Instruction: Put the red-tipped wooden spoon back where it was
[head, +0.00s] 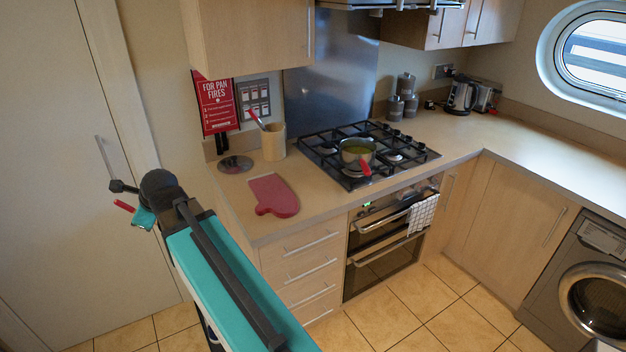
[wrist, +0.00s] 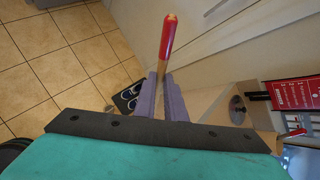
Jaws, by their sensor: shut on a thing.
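The red-tipped wooden spoon (wrist: 168,38) is in my gripper (wrist: 165,92), its red end pointing away from the gripper in the wrist view. The fingers are shut on its pale wooden shaft. In the head view only the red tip (head: 124,205) shows clearly, beside my gripper (head: 138,214), left of the counter and in front of the white door. The rest of the spoon is hidden. A pale crock (head: 272,147) at the back left of the counter holds a red-ended utensil (head: 256,119). A round metal disc (head: 235,164) lies left of the crock and shows in the wrist view (wrist: 237,110).
A red mitt (head: 275,195) lies at the counter's front left. A pot (head: 357,152) with a red handle stands on the black hob (head: 318,151). A red sign (head: 214,105) hangs on the wall behind. The counter (head: 232,190) between disc and mitt is clear.

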